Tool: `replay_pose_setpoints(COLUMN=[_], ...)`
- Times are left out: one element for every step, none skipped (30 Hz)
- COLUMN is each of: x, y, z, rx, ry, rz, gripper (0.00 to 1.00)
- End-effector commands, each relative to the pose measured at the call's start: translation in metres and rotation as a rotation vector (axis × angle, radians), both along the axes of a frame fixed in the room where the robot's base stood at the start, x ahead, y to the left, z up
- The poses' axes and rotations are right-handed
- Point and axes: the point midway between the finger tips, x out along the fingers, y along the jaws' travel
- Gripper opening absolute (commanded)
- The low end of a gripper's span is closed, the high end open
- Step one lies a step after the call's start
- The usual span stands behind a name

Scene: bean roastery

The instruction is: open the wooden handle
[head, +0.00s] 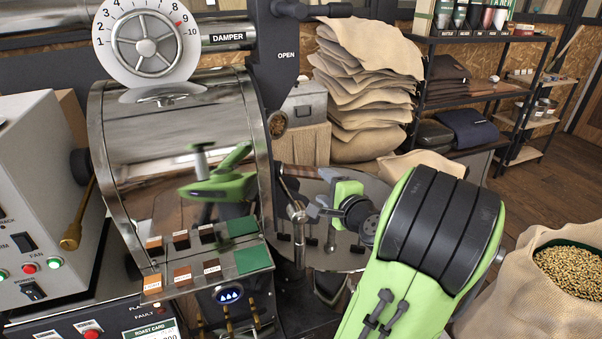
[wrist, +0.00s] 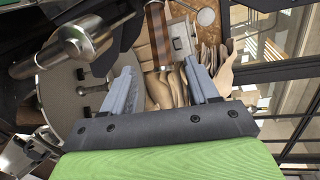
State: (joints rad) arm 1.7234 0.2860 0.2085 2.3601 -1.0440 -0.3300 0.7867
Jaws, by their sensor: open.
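A dark brown bar that looks like the wooden handle (head: 300,172) shows in the head view, at the right side of the steel roaster drum (head: 180,130), above the round cooling tray. My gripper (head: 314,207) is just below and right of it, in front of the drum's discharge side. The fingers and the bar appear apart; the exact gap is hard to judge.
The round cooling tray (head: 340,255) lies under my gripper and also shows in the wrist view (wrist: 62,95). A steel cylinder (wrist: 68,45) stands close at upper left there. Stacked burlap sacks (head: 365,90), a metal box (head: 304,104) and a bean sack (head: 545,290) stand around.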

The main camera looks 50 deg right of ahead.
Motion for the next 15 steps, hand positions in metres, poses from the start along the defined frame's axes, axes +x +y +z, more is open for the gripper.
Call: replay_pose_setpoints(x=[0.012, 0.019, 0.028, 0.035, 0.041, 0.05, 0.056, 0.062, 0.069, 0.074, 0.078, 0.083, 0.086, 0.088, 0.091], y=[-0.005, -0.008, -0.013, -0.017, -0.02, -0.025, -0.028, -0.032, -0.036, -0.038, -0.041, -0.044, -0.046, -0.047, -0.049], z=[-0.002, -0.004, -0.006, -0.008, -0.01, -0.012, -0.013, -0.015, -0.016, -0.018, -0.019, -0.02, -0.021, -0.022, -0.022], rx=[-0.001, 0.001, -0.001, 0.0, 0.0, -0.001, -0.001, -0.001, 0.0, -0.002, -0.001, -0.001, -0.001, -0.002, -0.001], ry=[-0.001, -0.001, -0.002, 0.0, 0.0, -0.001, -0.001, -0.001, -0.001, -0.001, 0.0, 0.001, 0.002, 0.001, 0.001], rz=[0.007, 0.008, 0.007, 0.008, 0.007, 0.007, 0.007, 0.007, 0.006, 0.006, 0.004, 0.005, 0.004, 0.004, 0.003], gripper=[0.59, 0.59, 0.59, 0.59, 0.59, 0.59, 0.59, 0.59, 0.59, 0.59, 0.59, 0.59, 0.59, 0.59, 0.59])
